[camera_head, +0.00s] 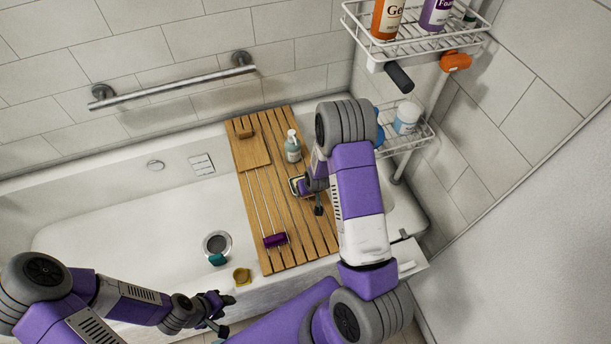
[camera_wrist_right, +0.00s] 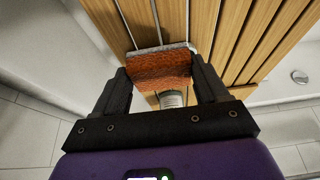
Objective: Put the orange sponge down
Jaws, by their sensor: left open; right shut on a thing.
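The orange sponge (camera_wrist_right: 160,70) has a textured orange face and a grey edge. In the right wrist view it lies between the two fingers of my right gripper (camera_wrist_right: 162,82), which is shut on it. The slats of the wooden bath tray (camera_head: 305,235) show behind it. In the head view my right arm reaches over the tray and its gripper (camera_head: 311,190) is low over the tray's middle. My left gripper (camera_head: 218,310) is open and empty at the lower left, near the tub's front edge.
A pump bottle (camera_head: 292,148) stands on the tray just behind my right gripper. A purple item (camera_head: 275,240) lies at the tray's front left. A teal item (camera_head: 217,259) and a yellow item (camera_head: 242,275) are left of the tray. A wire caddy (camera_head: 415,45) holds bottles at right.

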